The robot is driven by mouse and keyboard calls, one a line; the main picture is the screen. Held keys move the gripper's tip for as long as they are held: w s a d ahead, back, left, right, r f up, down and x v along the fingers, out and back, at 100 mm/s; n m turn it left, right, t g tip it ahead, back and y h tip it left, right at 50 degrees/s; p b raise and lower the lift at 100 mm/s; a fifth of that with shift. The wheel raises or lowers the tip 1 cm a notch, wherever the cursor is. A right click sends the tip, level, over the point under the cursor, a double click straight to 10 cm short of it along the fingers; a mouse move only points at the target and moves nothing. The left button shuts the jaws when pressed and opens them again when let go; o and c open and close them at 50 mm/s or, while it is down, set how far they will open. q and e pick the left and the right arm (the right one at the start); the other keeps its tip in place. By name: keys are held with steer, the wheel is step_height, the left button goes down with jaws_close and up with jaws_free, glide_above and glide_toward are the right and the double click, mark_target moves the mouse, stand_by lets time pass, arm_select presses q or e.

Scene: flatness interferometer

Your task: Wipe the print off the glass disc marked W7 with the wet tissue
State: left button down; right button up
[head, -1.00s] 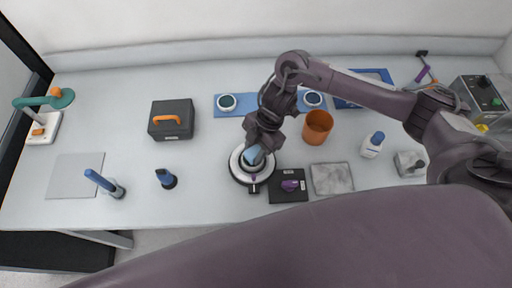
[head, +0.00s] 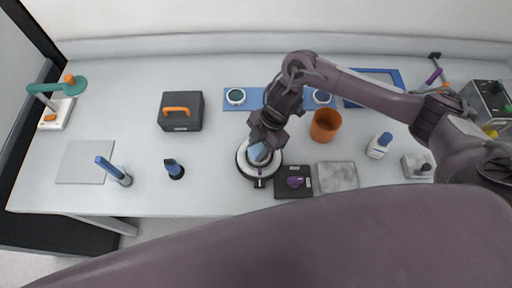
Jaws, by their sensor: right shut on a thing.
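My right gripper (head: 260,148) is shut on a light blue piece, which looks like the wet tissue (head: 258,153). It holds it low over the middle of a round stand with a white ring (head: 243,160) and a black base. The gripper and the blue piece hide most of the stand's centre, so I cannot tell whether a glass disc lies there or whether the tissue touches it. Two round discs in pale rims, one at left (head: 235,96) and one at right (head: 321,97), lie on a blue mat (head: 257,93). No W7 mark is readable. My left gripper is out of view.
A black pad with a purple piece (head: 294,183) and a grey slab (head: 337,177) lie right of the stand. A black case (head: 182,112) is at left.

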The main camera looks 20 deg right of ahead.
steer(key=shift+w+d, duration=0.1)
steer(key=shift+d, duration=0.25)
step_height(320, 180, up, 8)
steer(key=p, duration=0.7)
steer(key=shift+r, duration=0.1)
steer(key=shift+w, duration=0.1)
